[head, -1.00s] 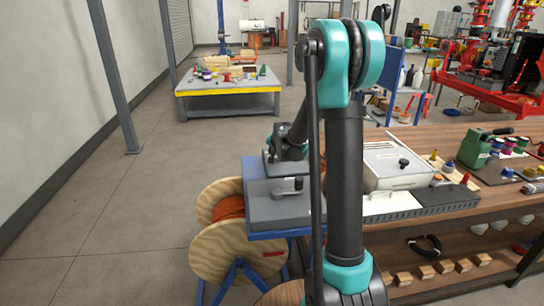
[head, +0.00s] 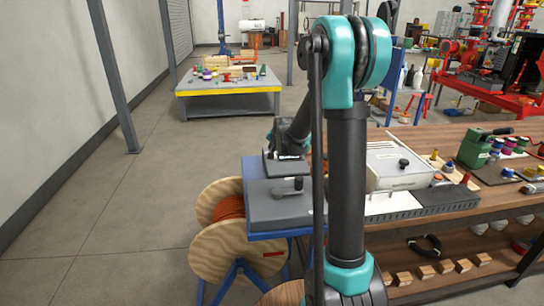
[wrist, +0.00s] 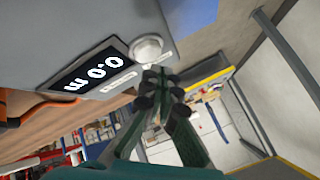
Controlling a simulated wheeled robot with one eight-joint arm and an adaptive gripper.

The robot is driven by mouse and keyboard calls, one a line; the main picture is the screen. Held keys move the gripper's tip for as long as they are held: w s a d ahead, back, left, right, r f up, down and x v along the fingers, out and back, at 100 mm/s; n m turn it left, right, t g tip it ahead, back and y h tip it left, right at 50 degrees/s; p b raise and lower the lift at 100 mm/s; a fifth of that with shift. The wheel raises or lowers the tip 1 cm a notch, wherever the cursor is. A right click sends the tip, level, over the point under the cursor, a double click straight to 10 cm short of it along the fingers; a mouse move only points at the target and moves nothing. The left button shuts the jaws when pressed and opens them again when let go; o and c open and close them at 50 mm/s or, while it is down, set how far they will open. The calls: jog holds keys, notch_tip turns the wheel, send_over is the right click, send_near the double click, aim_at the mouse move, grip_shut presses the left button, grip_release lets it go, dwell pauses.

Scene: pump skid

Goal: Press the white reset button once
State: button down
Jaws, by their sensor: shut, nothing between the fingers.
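The white round reset button (wrist: 147,50) shows in the wrist view on a grey housing (wrist: 55,25), beside a black display (wrist: 92,72) reading 0.0 m. My gripper (wrist: 156,86) is shut and empty. In the wrist picture its fingertips lie just below the button; whether they touch it I cannot tell. In the head view my arm hides most of the gripper. The button cannot be made out there. My arm's end is over a grey unit (head: 272,214) with a dark lever, on a blue stand.
A wooden cable reel (head: 214,232) with orange cable stands below the grey unit. To the right is a workbench (head: 425,226) with a pale case (head: 398,168) and a green can (head: 474,148). A yellow-edged table (head: 228,92) stands farther back. The floor at left is clear.

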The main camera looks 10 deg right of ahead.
jog(key=shift+r, duration=2.55)
